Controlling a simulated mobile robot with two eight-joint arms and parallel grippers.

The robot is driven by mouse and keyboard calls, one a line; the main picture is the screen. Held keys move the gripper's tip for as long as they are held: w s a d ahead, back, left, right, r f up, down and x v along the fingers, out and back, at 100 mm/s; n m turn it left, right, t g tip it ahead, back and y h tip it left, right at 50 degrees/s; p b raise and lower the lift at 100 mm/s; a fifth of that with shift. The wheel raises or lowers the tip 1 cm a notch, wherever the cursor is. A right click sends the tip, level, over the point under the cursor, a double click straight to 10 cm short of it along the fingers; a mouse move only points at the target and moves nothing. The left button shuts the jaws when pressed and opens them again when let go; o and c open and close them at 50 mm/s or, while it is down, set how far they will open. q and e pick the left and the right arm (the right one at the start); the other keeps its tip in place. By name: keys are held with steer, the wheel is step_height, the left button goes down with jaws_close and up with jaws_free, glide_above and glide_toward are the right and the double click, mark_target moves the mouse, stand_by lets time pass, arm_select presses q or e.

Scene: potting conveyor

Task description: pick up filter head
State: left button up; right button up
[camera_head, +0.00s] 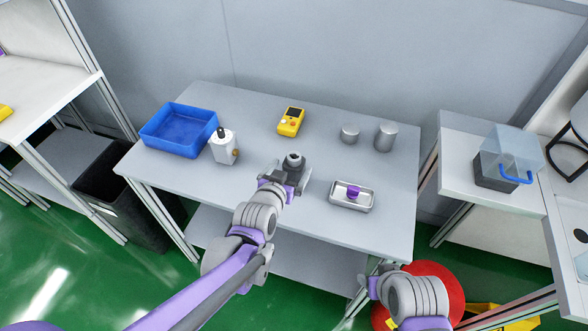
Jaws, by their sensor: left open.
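My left gripper (286,172) is open over the middle of the grey table. A small grey round piece with a dark top (294,158) shows at its fingertips; it may be the filter head, and its lower part is hidden by the gripper. I cannot tell whether the fingers touch it. A small purple piece (353,192) sits in a shallow metal tray (337,207) to the right of the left gripper. My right gripper (369,285) is low at the table's front right, off the tabletop; its finger opening is unclear.
On the table (245,113) stand a blue bin (150,141), a white bottle (222,151) with a dark cap, a yellow device (291,121), a short metal cylinder (349,136) and a taller one (386,138). A side bench (455,150) holds a clear box (512,150).

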mark_target(292, 166)
arm_select(q)
steer(key=x, duration=0.3)
steer(key=shift+w+d, duration=0.1)
steer(key=shift+w, duration=0.25)
jaws_close()
